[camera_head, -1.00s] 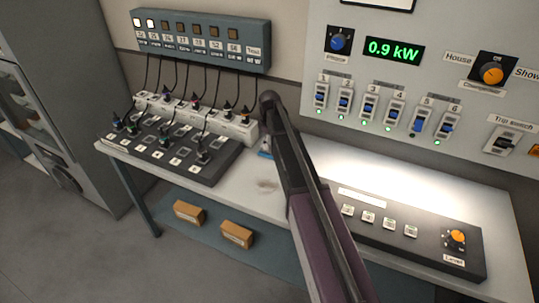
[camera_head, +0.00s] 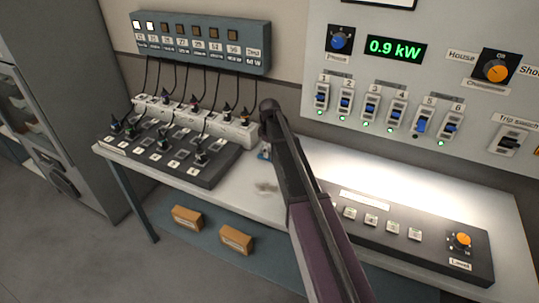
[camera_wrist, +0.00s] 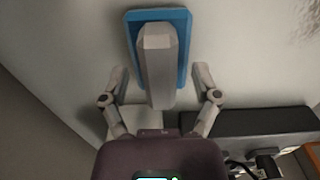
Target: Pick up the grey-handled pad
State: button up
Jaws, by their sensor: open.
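The pad is a blue slab with a grey handle, and it fills the upper middle of the wrist view (camera_wrist: 157,65). My gripper (camera_wrist: 160,75) is open, with one finger on each side of the grey handle. Gaps show between the handle and both fingers, and I cannot tell the height difference.
The pale table (camera_head: 235,184) carries a black fader desk (camera_head: 185,170), a white socket strip (camera_head: 205,119) with plugs and cables, and a black console (camera_head: 435,258) at right. A small pale patch (camera_head: 266,189) shows on the tabletop. Control panels stand behind. Boxes (camera_head: 236,238) lie below.

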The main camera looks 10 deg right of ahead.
grip_shut()
jog(key=shift+r, duration=0.15)
notch_tip(320, 180, up, 4)
jog(key=p, duration=0.4)
jog(key=shift+f, duration=0.25)
jog(key=s, duration=0.5)
jog(key=s+d, duration=0.1)
jog(key=s, duration=0.4)
jog(key=s+d+r+p, duration=0.1)
jog(key=s, duration=0.5)
jog(key=shift+r, duration=0.1)
jog(key=c, duration=1)
grip_release()
jog(key=shift+c, duration=0.5)
